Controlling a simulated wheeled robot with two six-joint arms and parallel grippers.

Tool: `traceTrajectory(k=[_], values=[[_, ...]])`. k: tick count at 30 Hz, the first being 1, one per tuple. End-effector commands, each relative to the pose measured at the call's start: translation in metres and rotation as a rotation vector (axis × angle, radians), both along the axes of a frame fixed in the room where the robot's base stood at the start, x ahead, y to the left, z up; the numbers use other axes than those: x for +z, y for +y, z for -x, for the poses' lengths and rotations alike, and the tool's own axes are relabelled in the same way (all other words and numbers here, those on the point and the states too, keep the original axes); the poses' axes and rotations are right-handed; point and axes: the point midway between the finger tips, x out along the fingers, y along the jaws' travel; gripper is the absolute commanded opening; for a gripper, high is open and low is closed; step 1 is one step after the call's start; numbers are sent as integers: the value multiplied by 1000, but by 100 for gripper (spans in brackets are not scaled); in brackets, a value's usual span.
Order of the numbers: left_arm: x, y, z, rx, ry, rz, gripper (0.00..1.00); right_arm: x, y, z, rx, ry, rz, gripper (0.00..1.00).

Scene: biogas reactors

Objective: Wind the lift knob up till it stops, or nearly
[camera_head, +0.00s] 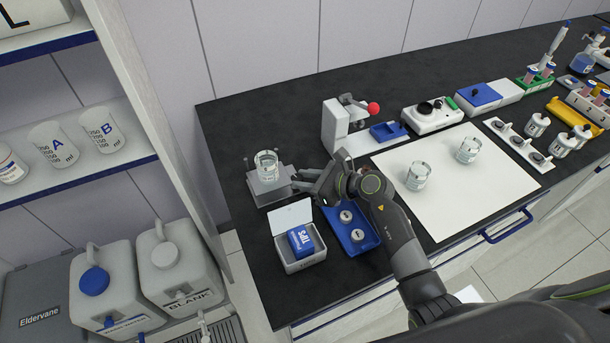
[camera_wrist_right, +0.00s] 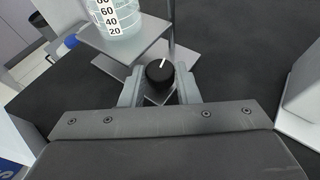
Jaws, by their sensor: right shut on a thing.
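The lift knob (camera_wrist_right: 159,73) is black with a white pointer line and sits between the fingers of my right gripper (camera_wrist_right: 160,88) in the right wrist view. The fingers are shut on it from both sides. In the head view my right gripper (camera_head: 305,182) reaches the right side of the small grey lift (camera_head: 268,194), and the knob is hidden there. A glass beaker (camera_head: 266,166) stands upright on the lift plate; its graduations show in the right wrist view (camera_wrist_right: 112,16). The plate (camera_wrist_right: 141,45) is raised above its base. My left gripper is not in view.
A white box of tips (camera_head: 299,252) with its lid open and a blue tray (camera_head: 362,240) with two small weights stand in front of the lift. A white device with a red ball (camera_head: 373,108) stands behind. Two beakers stand on a white mat (camera_head: 455,205) at right.

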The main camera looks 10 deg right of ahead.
Motion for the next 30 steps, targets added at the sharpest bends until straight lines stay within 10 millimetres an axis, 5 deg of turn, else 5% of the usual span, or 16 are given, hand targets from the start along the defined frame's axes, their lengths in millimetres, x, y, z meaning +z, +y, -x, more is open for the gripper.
traceTrajectory(k=[10,11,13,23,30], values=[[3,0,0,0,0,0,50,0,0,1,-29,1,1,6],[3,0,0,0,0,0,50,0,0,1,-29,1,1,30],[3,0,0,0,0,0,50,0,0,1,-29,1,1,38],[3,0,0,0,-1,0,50,1,-2,3,-29,1,1,38],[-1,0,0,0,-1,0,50,10,-22,21,-29,-1,4,38]])
